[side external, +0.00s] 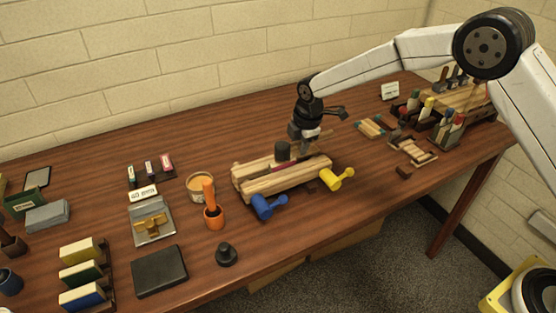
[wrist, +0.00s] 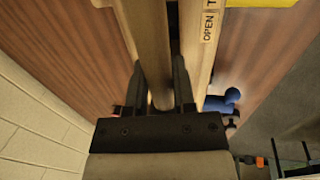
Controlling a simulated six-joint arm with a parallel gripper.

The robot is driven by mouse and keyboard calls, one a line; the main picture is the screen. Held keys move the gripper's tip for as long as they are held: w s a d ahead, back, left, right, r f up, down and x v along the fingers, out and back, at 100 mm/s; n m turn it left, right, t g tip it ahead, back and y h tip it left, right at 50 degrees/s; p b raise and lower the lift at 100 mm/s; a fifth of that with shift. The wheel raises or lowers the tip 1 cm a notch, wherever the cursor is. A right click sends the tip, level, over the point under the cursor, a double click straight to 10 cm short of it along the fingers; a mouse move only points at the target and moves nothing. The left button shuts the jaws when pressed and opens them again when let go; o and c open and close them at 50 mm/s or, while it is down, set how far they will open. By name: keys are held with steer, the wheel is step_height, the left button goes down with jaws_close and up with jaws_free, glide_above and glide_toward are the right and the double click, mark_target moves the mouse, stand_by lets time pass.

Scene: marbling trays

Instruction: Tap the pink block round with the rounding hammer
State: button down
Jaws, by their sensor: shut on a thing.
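My gripper (side external: 311,136) is over the right part of a wooden press and shut on what looks like the wooden handle (side external: 326,133) of the rounding hammer. A dark cylinder (side external: 283,151), seemingly the hammer head, sits left of the gripper at the top of the press; I cannot tell whether it touches anything below. A narrow reddish strip, apparently the pink block (side external: 277,168), shows between the press beams; most of it is hidden. In the wrist view, the fingers (wrist: 160,64) close around a brown, wood-coloured piece.
The wooden press (side external: 262,187) has a blue handle (side external: 268,206) and a yellow handle (side external: 338,179) at its front. Small wooden frames (side external: 413,151) and racks lie to the right.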

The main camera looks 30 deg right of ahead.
steer(key=shift+f, duration=0.15)
stand_by(0.4)
steer(key=shift+r, duration=0.6)
steer(key=shift+w+v, duration=0.2)
steer(key=shift+v, duration=0.8)
steer(key=shift+w+v, duration=0.2)
steer(key=shift+v, duration=0.8)
steer(key=shift+r, duration=0.1)
